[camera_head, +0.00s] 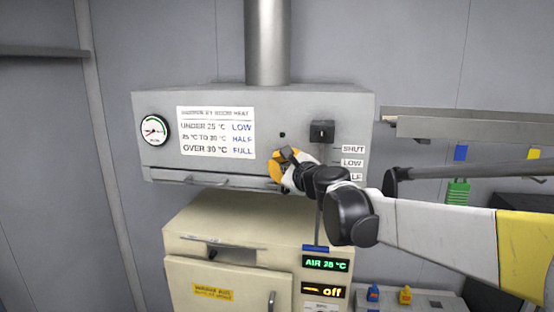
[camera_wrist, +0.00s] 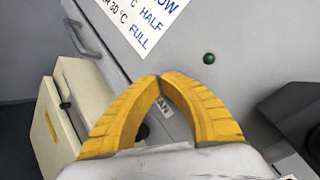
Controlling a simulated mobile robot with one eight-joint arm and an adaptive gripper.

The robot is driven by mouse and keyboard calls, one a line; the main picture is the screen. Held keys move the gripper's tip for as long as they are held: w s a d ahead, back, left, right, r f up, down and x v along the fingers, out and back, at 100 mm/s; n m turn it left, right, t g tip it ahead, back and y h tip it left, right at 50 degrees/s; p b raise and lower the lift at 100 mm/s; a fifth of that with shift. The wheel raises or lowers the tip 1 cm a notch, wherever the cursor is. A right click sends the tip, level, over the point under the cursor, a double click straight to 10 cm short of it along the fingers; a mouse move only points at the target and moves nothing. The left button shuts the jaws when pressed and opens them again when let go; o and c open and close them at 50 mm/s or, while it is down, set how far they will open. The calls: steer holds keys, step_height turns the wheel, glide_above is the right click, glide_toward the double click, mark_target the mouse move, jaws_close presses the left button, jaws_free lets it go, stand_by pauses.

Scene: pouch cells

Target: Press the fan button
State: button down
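My gripper (camera_head: 288,158) is in front of the grey hood's face, and its yellow fingertips meet in the wrist view (camera_wrist: 160,76) with nothing visible between them. A white label (camera_wrist: 158,122) ending in "AN" shows partly behind the fingers. A small dark green round dot (camera_wrist: 209,58) sits on the hood, up and right of the fingertips; it shows above the gripper in the head view (camera_head: 282,134). I cannot tell whether this is a lamp or the fan button. A button may be hidden behind the fingers. Contact with the hood is unclear. An orange display (camera_head: 323,291) reads "off".
A black knob (camera_head: 322,132) stands on the hood beside labels SHUT, LOW and a partly hidden one. A sign (camera_head: 216,132) links room heat to LOW, HALF, FULL. A green display (camera_head: 325,264) gives air temperature. A cream cabinet (camera_head: 222,262) stands below; a gauge (camera_head: 154,130) is left.

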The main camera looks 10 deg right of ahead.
steer(key=shift+w, duration=0.15)
steer(key=shift+s+a, duration=0.15)
steer(key=shift+s, duration=0.45)
steer(key=s+a, duration=0.1)
steer(key=s, duration=0.4)
steer(key=shift+s+a, duration=0.4)
